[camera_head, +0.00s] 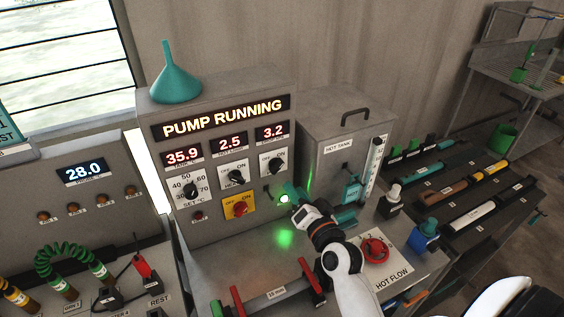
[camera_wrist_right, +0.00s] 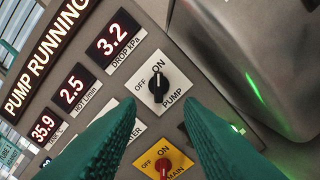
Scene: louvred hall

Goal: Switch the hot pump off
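The control panel (camera_head: 220,130) has a lit sign reading PUMP RUNNING. The pump switch (camera_head: 275,166) is a black knob on a white plate marked OFF and ON, at the panel's right side. In the right wrist view the pump switch (camera_wrist_right: 157,87) lies just beyond and between my fingertips; I see no contact. My right gripper (camera_head: 286,193) is in front of the panel, below and right of the switch. Its teal fingers (camera_wrist_right: 162,106) are apart with nothing between them. My left gripper is not in view.
The hot tank (camera_head: 340,150) stands close right of the panel. A red hot flow knob (camera_head: 374,250) sits on the bench. A teal funnel (camera_head: 174,80) tops the panel.

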